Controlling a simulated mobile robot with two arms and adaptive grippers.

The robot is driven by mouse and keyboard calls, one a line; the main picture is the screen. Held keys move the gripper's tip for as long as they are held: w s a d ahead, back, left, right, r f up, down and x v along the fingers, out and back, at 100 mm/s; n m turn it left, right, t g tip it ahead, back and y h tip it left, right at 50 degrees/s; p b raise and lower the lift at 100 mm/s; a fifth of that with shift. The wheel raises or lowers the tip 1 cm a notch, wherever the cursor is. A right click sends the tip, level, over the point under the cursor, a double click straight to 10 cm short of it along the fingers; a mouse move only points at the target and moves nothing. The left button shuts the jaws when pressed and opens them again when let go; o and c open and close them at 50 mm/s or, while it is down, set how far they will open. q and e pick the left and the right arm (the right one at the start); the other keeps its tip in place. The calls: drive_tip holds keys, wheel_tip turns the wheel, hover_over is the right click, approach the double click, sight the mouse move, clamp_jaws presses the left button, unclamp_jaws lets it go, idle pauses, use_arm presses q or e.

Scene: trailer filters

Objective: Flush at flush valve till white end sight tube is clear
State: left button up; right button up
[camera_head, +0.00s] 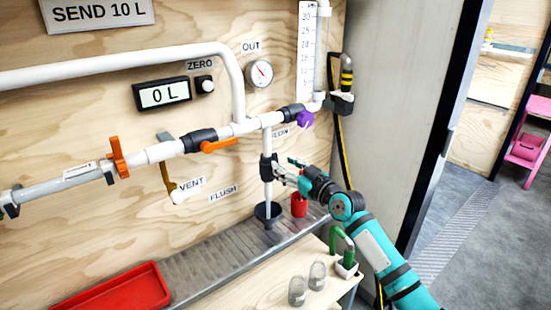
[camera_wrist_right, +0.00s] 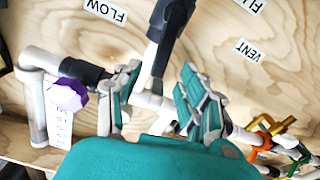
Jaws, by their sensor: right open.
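The flush valve is a black body (camera_head: 266,166) on a white vertical pipe (camera_head: 267,190), right of the FLUSH label (camera_head: 223,193). My right gripper (camera_head: 283,172) is open beside the valve, its fingertips close to it. In the right wrist view, the open teal fingers (camera_wrist_right: 160,100) stand on both sides of a white pipe, with a black valve part (camera_wrist_right: 170,25) beyond. I cannot tell whether they touch it. The valve's handle is not clear. The sight tube (camera_head: 323,50) stands beside a numbered scale at upper right; its contents are too small to read. My left gripper is not in view.
Orange handles (camera_head: 219,146) and a purple knob (camera_head: 305,119) sit on the pipework. The display (camera_head: 163,94) reads 0 L. A black funnel (camera_head: 267,212), red cup (camera_head: 299,206) and red tray (camera_head: 115,290) are below. Glass jars (camera_head: 298,291) stand on the front bench.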

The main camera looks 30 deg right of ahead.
sight(276, 160)
drive_tip(key=w, duration=0.5)
drive_tip(key=shift+w+a, duration=0.1)
drive_tip(key=shift+a, duration=0.1)
clamp_jaws()
idle(0.3)
